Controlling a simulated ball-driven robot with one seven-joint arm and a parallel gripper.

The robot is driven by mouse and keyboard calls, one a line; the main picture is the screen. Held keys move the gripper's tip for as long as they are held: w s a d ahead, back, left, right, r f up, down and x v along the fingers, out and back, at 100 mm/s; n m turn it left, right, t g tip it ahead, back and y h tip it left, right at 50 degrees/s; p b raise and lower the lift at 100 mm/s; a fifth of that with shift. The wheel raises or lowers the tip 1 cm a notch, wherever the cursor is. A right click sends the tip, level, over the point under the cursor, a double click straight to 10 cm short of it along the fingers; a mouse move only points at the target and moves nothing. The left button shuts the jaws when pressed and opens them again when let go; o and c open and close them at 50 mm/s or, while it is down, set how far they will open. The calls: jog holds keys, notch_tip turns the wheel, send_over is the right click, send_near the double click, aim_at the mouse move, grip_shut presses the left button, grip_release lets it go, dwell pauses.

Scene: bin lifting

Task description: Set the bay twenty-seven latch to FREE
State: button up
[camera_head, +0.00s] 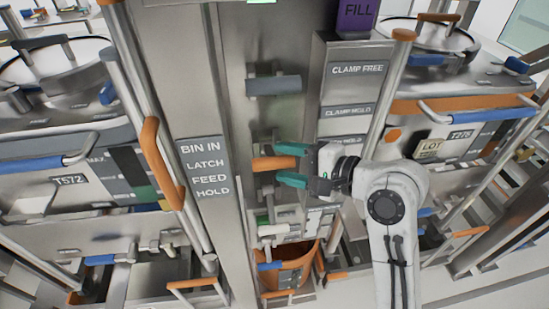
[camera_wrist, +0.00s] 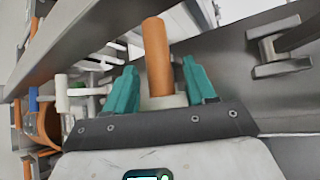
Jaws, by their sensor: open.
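An orange handle (camera_head: 272,163) sticks out sideways from the steel column, level with the lettering BIN IN, LATCH, FEED, HOLD on a sign strip (camera_head: 205,172) to its left. My gripper (camera_head: 280,165) reaches in from the right with its teal fingers open, one above and one below the handle. In the wrist view the orange handle (camera_wrist: 157,55) stands between the parted fingers of my gripper (camera_wrist: 160,82), with a gap visible at each side. I cannot tell which handle is the bay twenty-seven latch; no bay number twenty-seven is readable.
A grey handle (camera_head: 273,85) sits above on the column. A white handle (camera_head: 278,229) and a blue-ended one (camera_head: 270,266) are below, near an orange bin (camera_head: 292,274). Bins T572 (camera_head: 70,180) and T275 (camera_head: 461,134) flank the column.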

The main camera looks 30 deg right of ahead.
aim_at(274, 161)
jog(key=shift+x, duration=1.85)
jog(key=shift+c, duration=0.4)
grip_shut()
